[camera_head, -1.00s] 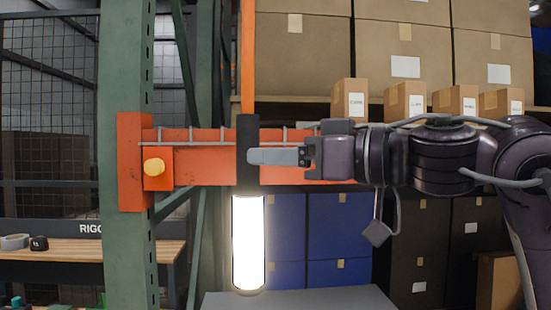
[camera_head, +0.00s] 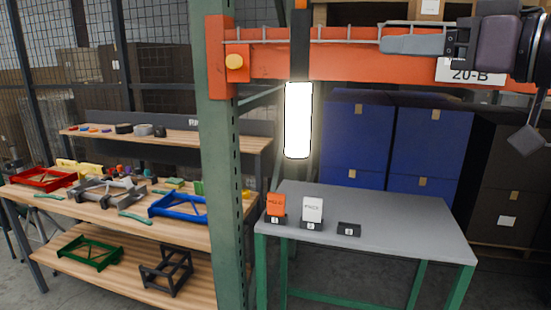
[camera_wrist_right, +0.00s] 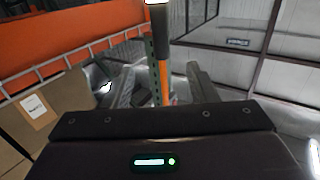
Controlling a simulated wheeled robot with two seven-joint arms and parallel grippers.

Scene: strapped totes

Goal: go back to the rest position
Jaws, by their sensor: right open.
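My right gripper (camera_head: 386,40) comes in from the right in the head view, in front of the orange beam. In the right wrist view its two fingers (camera_wrist_right: 162,88) stand apart with nothing held between them. A glowing white lamp (camera_head: 298,121) with a black upper part (camera_head: 300,45) hangs upright left of the fingertips, with a clear gap between. In the wrist view an orange strap (camera_wrist_right: 163,80) shows beyond the gap between the fingers. My left gripper is not in view.
An orange beam (camera_head: 350,58) runs right from a green post (camera_head: 222,160). Below stands a grey table (camera_head: 400,225) with small cards and black holders. A wooden workbench (camera_head: 100,215) with tools and coloured frames is at left. Blue boxes (camera_head: 355,140) stand behind.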

